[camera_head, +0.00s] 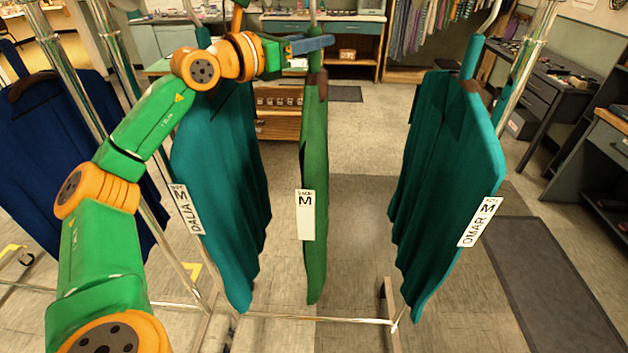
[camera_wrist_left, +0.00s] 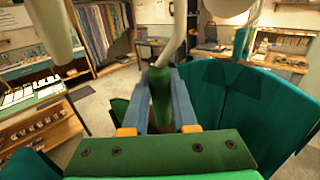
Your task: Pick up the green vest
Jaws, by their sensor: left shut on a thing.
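The green vest (camera_head: 314,150) hangs in the middle of the rail, narrow edge toward me, with a white tag marked M. My left gripper (camera_head: 316,43) is at the top of its hanger, above the brown shoulder piece. In the left wrist view, the blue fingers (camera_wrist_left: 172,100) are shut on the green neck piece (camera_wrist_left: 160,92) of this vest's hanger, with the pale hook rising above it. The vest hangs upright. My right gripper is in neither view.
A teal garment tagged DALIA (camera_head: 222,190) hangs close on the left, partly behind my arm. A teal garment tagged OMAR (camera_head: 447,170) hangs on the right, with a gap between. Chrome rack posts (camera_head: 525,65) stand at both sides. A dark blue garment (camera_head: 60,160) is far left.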

